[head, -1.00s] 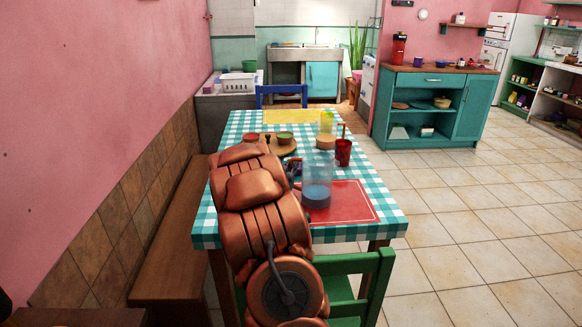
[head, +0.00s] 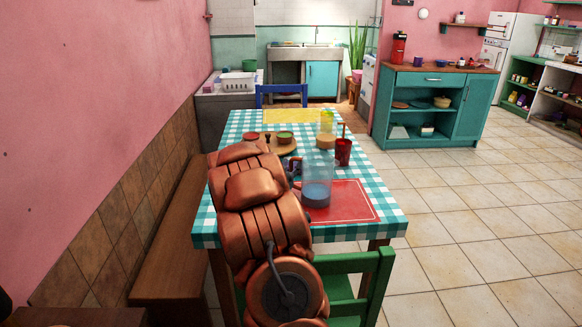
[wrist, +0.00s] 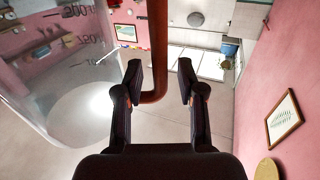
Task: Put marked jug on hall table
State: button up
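In the wrist view the clear jug wall (wrist: 60,85) fills the left side, with printed measuring marks. My gripper (wrist: 158,78) is open. A red bar, apparently the jug's handle (wrist: 158,45), runs between its two fingers with gaps on both sides. In the head view my gripper (head: 293,167) is at the jug's left, partly hidden by my arm. I cannot identify a hall table.
The checked table (head: 375,175) also holds a red cup (head: 343,151), a yellow cup (head: 327,121), and a round board (head: 270,145) with small bowls. A green chair (head: 375,280) stands at its near end, a bench (head: 175,245) at left. The tiled floor at right is clear.

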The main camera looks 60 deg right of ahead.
jog(key=v, duration=0.7)
